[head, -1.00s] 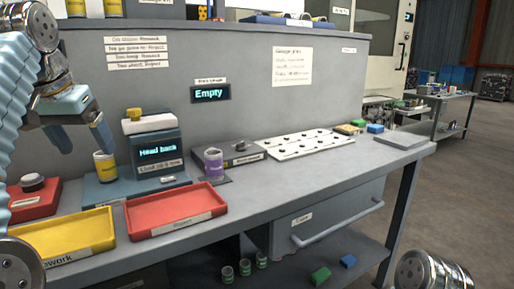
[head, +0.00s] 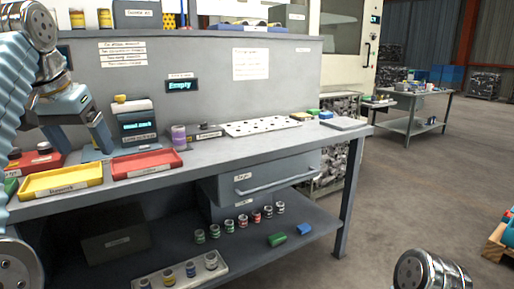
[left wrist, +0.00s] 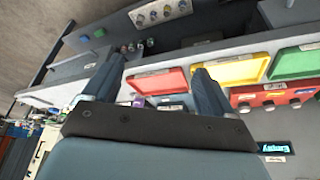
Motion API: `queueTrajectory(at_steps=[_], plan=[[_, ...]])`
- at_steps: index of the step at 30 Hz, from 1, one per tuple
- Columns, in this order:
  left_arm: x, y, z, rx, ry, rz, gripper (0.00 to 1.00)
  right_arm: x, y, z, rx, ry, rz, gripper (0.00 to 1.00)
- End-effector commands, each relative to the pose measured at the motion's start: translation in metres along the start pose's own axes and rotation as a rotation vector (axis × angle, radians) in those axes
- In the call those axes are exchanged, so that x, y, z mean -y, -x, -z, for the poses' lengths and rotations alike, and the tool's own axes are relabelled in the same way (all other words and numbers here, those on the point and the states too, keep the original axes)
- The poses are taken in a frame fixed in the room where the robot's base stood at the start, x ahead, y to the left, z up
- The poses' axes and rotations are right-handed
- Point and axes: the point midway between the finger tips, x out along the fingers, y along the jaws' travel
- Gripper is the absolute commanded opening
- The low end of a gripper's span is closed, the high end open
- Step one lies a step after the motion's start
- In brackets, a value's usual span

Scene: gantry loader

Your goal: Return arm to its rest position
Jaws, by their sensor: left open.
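My left gripper (head: 82,148) hangs at the left of the head view, fingers pointing down over the back of the bench, near the small display unit (head: 137,125). In the left wrist view its two fingers (left wrist: 155,68) are spread apart with nothing between them. The fingers reach toward a red tray (left wrist: 160,82) and a yellow tray (left wrist: 232,72). My right gripper is not in view; only a metal joint of mine shows at bottom right.
The bench top (head: 210,155) carries the yellow tray (head: 62,180), red tray (head: 146,163), a purple can (head: 179,136) and a white perforated plate (head: 262,126). Below are a drawer (head: 265,177) and a shelf with several small cans. The floor (head: 410,190) at right is open.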

Motion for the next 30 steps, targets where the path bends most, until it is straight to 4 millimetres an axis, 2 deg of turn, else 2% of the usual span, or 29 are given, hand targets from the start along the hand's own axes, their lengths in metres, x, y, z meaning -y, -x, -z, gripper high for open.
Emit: queueTrajectory(at_steps=[2,10,17,23,26,29,30], plan=[[0.000,-0.001,0.001,0.001,-0.001,0.000,0.86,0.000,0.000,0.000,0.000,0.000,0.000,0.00],[-0.009,-0.036,0.019,0.012,-0.028,0.003,0.86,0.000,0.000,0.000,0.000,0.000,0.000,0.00],[-0.022,-0.086,0.039,0.027,-0.063,-0.001,0.86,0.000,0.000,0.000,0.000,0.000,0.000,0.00],[-0.041,-0.159,0.056,0.049,-0.104,-0.018,0.86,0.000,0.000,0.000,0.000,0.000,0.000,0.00],[-0.056,-0.212,0.059,0.066,-0.126,-0.038,0.86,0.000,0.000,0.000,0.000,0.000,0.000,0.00],[-0.075,-0.281,0.052,0.090,-0.146,-0.073,0.86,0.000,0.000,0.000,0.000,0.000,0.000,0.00],[-0.084,-0.310,0.046,0.100,-0.150,-0.088,0.86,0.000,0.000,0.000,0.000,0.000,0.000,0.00]])
